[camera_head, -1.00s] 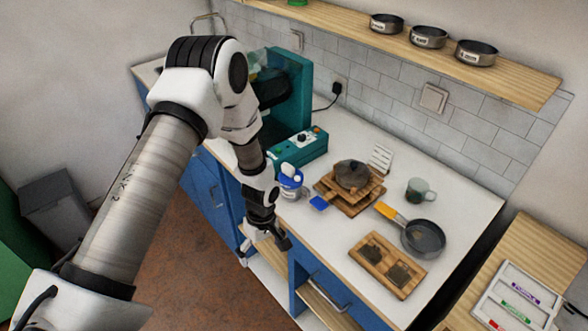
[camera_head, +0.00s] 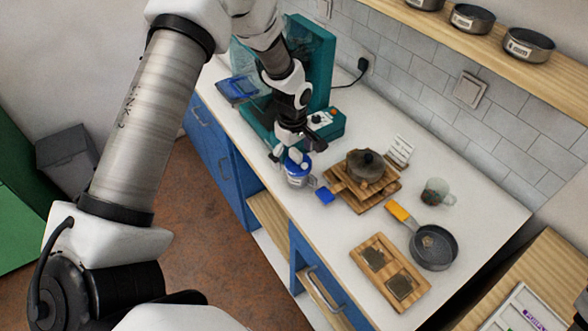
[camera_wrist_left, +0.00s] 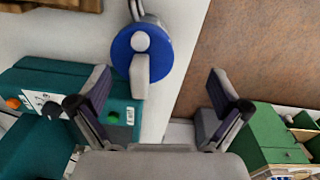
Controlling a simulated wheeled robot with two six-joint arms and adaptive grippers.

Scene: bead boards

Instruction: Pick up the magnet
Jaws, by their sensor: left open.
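I cannot make out a thing that is clearly a magnet. In the left wrist view the blue round top (camera_wrist_left: 142,50), with a pale knob and a pale handle, lies just beyond the open fingers (camera_wrist_left: 158,80). Whether the fingers touch it I cannot tell.
A teal device with knobs (camera_head: 325,128) stands close behind the gripper. A dark pot (camera_head: 366,167) on wooden boards, a pan (camera_head: 433,248), a glass mug (camera_head: 437,192) and a wooden tray (camera_head: 378,282) stand to the right. A wall shelf (camera_head: 480,45) runs above.

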